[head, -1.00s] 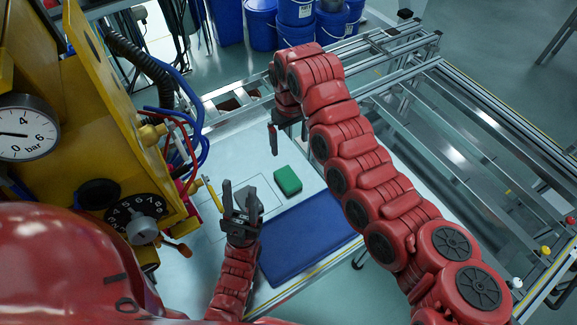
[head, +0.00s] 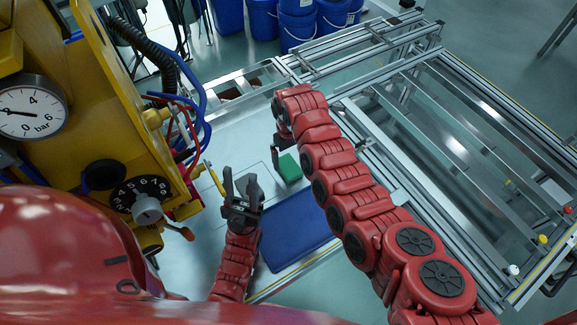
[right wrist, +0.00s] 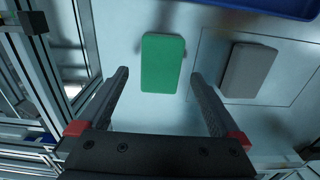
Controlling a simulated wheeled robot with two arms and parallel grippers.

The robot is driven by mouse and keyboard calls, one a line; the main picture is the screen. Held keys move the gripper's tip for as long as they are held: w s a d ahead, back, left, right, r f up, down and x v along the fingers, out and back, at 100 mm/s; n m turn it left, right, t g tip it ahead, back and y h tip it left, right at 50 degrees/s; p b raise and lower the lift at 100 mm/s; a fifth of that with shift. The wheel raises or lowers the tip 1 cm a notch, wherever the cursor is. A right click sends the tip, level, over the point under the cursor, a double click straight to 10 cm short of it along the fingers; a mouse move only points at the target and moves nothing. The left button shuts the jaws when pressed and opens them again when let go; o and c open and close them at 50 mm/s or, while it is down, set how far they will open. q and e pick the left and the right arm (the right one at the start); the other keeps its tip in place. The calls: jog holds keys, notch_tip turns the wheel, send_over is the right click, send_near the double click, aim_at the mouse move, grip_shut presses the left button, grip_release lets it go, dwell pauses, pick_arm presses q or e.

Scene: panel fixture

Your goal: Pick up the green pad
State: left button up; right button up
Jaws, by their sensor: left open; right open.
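The green pad (head: 289,168) lies flat on the pale table, just beyond the blue mat in the head view. In the right wrist view the green pad (right wrist: 162,63) lies ahead of and between the two fingers of my right gripper (right wrist: 158,90), which is open and empty. In the head view my right gripper (head: 277,158) is beside the pad, partly hidden by its own red arm. My left gripper (head: 241,188) is open and empty, left of the pad, fingers pointing away from me. A grey pad (right wrist: 248,71) lies right of the green one in the right wrist view.
The blue mat (head: 295,235) lies at the table's near part. A yellow panel with a gauge (head: 32,108), dial and hoses stands at left. Metal rails (head: 470,150) run along the right. Blue buckets (head: 297,25) stand behind on the floor.

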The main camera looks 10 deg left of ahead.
aim_at(289, 165)
jog(key=shift+a+f, duration=0.15)
jog(key=shift+f, duration=1.65)
jog(key=shift+c, duration=0.2)
jog(key=c, duration=1.2)
